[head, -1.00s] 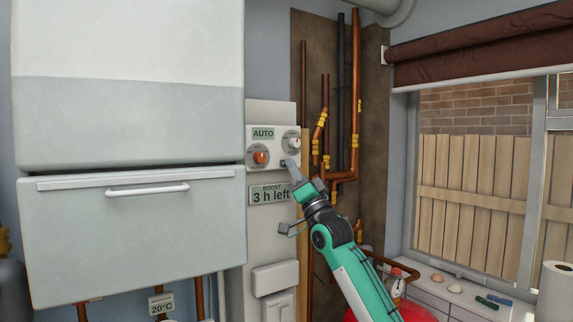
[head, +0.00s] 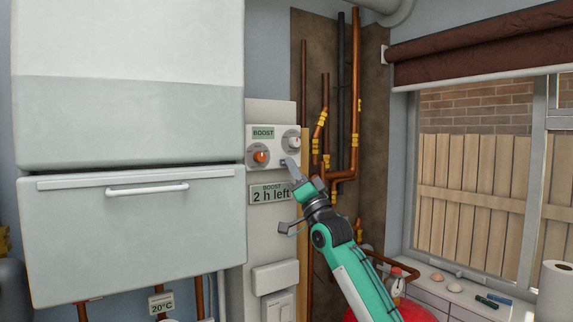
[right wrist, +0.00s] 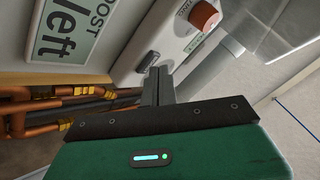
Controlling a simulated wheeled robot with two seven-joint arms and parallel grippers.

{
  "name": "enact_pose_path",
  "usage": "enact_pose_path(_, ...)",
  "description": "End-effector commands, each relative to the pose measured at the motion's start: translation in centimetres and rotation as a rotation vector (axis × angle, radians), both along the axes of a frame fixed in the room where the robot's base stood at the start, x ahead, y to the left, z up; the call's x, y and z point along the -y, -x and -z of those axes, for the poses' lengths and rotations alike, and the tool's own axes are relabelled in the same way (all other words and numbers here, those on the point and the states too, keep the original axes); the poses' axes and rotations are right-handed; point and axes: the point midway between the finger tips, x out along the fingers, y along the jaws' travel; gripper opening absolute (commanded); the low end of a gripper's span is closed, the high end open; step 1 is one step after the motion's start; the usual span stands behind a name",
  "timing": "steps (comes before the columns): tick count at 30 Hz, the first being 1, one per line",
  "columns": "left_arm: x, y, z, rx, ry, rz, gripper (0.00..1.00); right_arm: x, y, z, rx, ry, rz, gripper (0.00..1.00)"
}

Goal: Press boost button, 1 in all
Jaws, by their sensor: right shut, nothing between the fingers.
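A sign below (head: 270,194) reads "BOOST 2 h left". My right gripper (head: 291,164) is shut and empty, its tips at the panel's lower right. I cannot tell whether they touch the button. My left gripper is not in view.
Copper pipes (head: 355,90) run up the wall right of the panel. A large white cabinet with a handle (head: 147,190) stands at the left. A windowsill with small items (head: 455,288) is at the lower right.

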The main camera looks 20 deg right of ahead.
Motion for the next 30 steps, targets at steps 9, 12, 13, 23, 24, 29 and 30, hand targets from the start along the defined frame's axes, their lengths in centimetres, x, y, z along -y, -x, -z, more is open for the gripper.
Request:
enact_pose_path(9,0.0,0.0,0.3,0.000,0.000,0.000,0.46,0.1,1.0,0.0,0.000,0.000,0.000,0.00)
enact_pose_path(12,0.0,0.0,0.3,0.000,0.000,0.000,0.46,0.1,1.0,0.0,0.000,0.000,0.000,0.00)
enact_pose_path(13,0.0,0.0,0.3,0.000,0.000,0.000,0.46,0.1,1.0,0.0,0.000,0.000,0.000,0.00)
enact_pose_path(23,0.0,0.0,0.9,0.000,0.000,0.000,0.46,0.4,3.3,0.2,0.001,0.000,-0.001,0.00)
enact_pose_path(24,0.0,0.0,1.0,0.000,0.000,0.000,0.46,0.5,3.7,0.2,0.001,0.000,0.000,0.00)
enact_pose_path(29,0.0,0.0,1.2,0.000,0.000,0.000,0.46,0.7,5.2,0.1,0.001,0.000,-0.001,0.00)
enact_pose_path(30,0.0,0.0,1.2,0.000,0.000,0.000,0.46,0.7,5.5,0.1,0.001,0.000,-0.001,0.00)
